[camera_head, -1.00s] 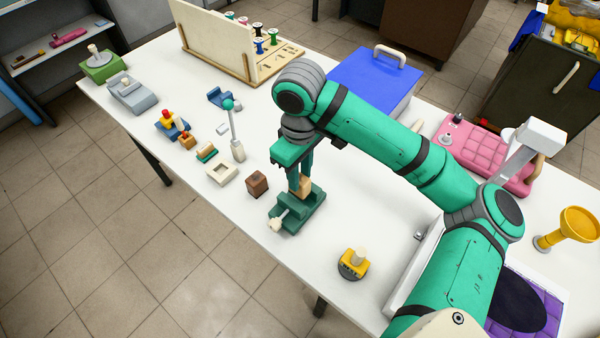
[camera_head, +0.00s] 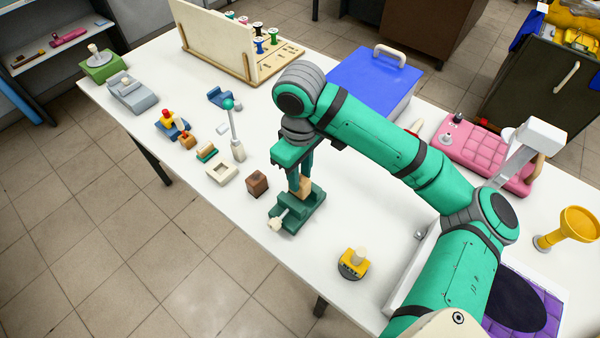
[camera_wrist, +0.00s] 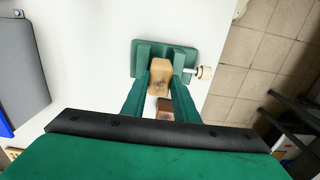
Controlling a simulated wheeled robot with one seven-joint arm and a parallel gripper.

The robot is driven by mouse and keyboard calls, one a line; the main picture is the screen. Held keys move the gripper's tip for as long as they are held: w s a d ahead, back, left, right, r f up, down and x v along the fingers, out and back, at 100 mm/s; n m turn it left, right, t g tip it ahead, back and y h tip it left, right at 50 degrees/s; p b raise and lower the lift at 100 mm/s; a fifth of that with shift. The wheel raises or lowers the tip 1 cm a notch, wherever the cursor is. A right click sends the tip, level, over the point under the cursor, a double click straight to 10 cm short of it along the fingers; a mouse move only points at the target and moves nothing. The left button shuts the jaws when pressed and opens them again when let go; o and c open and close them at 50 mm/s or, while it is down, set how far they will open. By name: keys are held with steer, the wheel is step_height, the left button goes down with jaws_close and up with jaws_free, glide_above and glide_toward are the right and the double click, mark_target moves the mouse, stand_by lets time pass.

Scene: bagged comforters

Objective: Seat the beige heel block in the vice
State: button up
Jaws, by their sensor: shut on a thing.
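The beige heel block (camera_head: 304,187) is between the fingers of my gripper (camera_head: 299,186), which is shut on it. In the wrist view the block (camera_wrist: 160,76) sits between the two green fingertips and over the middle of the vice (camera_wrist: 139,48). The green vice (camera_head: 312,202) stands on the table near its front edge, with a cream screw knob (camera_head: 275,223) toward the front. The block appears to be at the vice's jaws. I cannot tell whether its underside touches the vice bed, as the fingers and block hide it.
A brown block (camera_head: 257,183) stands just left of the vice. A cream square frame (camera_head: 222,171) and a lamp-like post (camera_head: 236,130) are farther left. A yellow item (camera_head: 353,264) is to the right, and a blue box (camera_head: 375,80) is behind my arm.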

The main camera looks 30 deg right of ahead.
steer(key=shift+f, duration=2)
stand_by(1.2)
steer(key=o, duration=1.8)
steer(key=shift+r, duration=3.45)
steer(key=shift+r, duration=0.1)
step_height(320, 180, up, 11)
steer(key=shift+f, duration=0.2)
